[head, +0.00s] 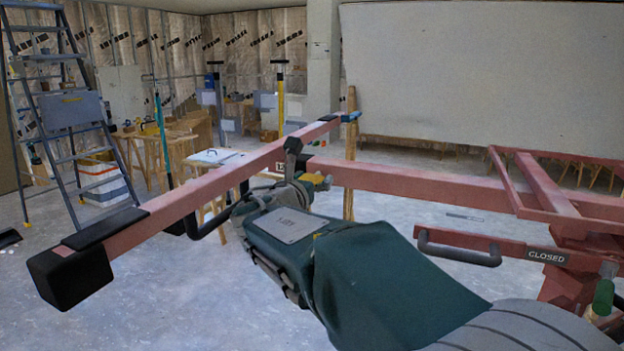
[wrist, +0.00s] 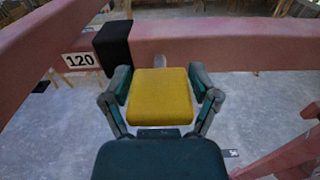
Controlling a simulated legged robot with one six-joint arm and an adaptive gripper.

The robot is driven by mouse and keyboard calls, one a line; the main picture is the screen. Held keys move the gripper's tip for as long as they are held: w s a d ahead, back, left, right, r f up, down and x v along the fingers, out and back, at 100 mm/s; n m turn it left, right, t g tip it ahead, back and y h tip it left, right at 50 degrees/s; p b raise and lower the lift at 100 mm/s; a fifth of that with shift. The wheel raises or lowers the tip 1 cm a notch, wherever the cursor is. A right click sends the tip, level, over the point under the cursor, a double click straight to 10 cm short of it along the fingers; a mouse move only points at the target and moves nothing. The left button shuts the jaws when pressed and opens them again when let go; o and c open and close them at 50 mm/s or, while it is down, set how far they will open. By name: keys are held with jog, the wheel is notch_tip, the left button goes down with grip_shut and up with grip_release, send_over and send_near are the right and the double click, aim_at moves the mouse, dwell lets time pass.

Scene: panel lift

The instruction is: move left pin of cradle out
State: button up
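The red cradle has a long arm (head: 215,180) with black end pieces, rising away from lower left to upper right. It meets a red crossbar (head: 430,188). My gripper (wrist: 161,86) is at the crossbar near this junction; it also shows in the head view (head: 310,188). Its two fingers stand against both sides of a yellow block (wrist: 160,98), which looks like a pin handle. A short grey piece (wrist: 158,49) shows beyond it, against the crossbar. The yellow block also shows in the head view (head: 318,180). How far the pin sits in is hidden.
A "120" label (wrist: 81,61) and a black sleeve (wrist: 113,44) are left of my gripper. A red frame with a "CLOSED" label (head: 547,256) stands at right. A stepladder (head: 75,110) is at far left. Grey floor (head: 180,290) is open below.

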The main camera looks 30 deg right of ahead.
jog(key=c, duration=0.5)
jog(key=shift+a, duration=0.15)
jog(key=shift+v, duration=1.6)
jog(key=shift+c, duration=0.2)
jog(key=o, duration=1.3)
jog(key=shift+o, duration=0.2)
jog(key=v, duration=1.2)
jog(key=shift+f, duration=0.1)
